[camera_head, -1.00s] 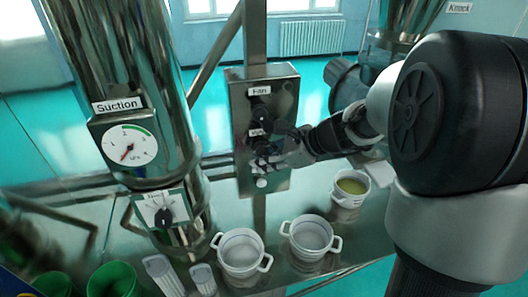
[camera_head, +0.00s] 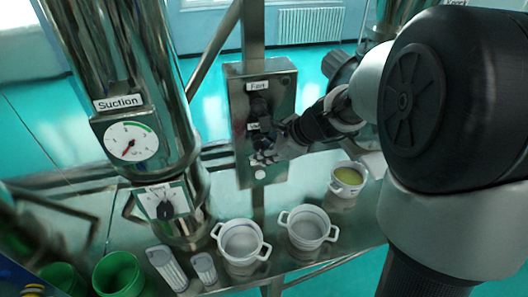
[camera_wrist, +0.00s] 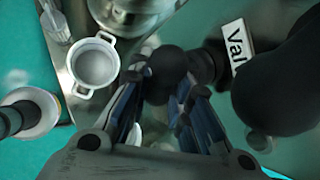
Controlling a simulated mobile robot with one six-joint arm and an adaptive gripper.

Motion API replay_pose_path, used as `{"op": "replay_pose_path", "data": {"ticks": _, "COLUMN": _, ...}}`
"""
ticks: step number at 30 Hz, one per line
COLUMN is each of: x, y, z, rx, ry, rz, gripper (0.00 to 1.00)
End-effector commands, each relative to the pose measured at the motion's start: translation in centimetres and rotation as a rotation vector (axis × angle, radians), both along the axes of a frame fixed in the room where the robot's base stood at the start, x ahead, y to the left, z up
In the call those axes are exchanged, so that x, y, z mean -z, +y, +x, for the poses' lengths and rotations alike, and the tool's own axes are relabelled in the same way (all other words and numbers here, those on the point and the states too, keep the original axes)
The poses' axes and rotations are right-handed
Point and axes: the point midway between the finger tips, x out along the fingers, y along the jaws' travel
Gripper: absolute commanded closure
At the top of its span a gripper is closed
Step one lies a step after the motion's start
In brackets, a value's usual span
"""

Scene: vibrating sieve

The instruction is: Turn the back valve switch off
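The metal control box (camera_head: 281,90) stands upright at centre in the head view. Its black fan switch (camera_head: 259,106) is under the "Fan" label, and a smaller label sits below it. My gripper (camera_head: 268,149) is at the lower part of the box and hides most of the valve switch there. In the wrist view a black rounded lever end, the valve switch (camera_wrist: 166,72), lies between the tips of my gripper (camera_wrist: 165,88), beside a label reading "Val" (camera_wrist: 236,43). The fingers are spread around it; contact is unclear. The switch's exact setting is hidden.
A white button (camera_head: 260,174) is just below my gripper on the box. Two white pots (camera_head: 240,242) (camera_head: 309,228) and one with yellowish contents (camera_head: 347,180) stand on the metal table below. A suction gauge column (camera_head: 131,141) rises at left, with green cups (camera_head: 117,273) near its base.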

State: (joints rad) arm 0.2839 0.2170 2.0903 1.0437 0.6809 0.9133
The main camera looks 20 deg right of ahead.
Motion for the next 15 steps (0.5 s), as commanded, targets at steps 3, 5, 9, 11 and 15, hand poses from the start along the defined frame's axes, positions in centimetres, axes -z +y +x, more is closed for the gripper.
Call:
{"op": "replay_pose_path", "data": {"ticks": 3, "x": 0.01, "y": -0.02, "z": 0.00, "rx": 0.000, "ry": 0.000, "rz": 0.000, "gripper": 0.73}}
{"op": "replay_pose_path", "data": {"ticks": 5, "x": 0.01, "y": -0.02, "z": 0.00, "rx": 0.001, "ry": 0.000, "rz": 0.001, "gripper": 0.73}}
{"op": "replay_pose_path", "data": {"ticks": 9, "x": 0.00, "y": 0.00, "z": 0.01, "rx": 0.000, "ry": 0.000, "rz": 0.001, "gripper": 0.73}}
{"op": "replay_pose_path", "data": {"ticks": 11, "x": 0.00, "y": 0.00, "z": 0.01, "rx": 0.000, "ry": 0.000, "rz": 0.001, "gripper": 0.73}}
{"op": "replay_pose_path", "data": {"ticks": 15, "x": -0.54, "y": -0.29, "z": -0.24, "rx": 0.001, "ry": -0.002, "rz": 0.000, "gripper": 0.73}}
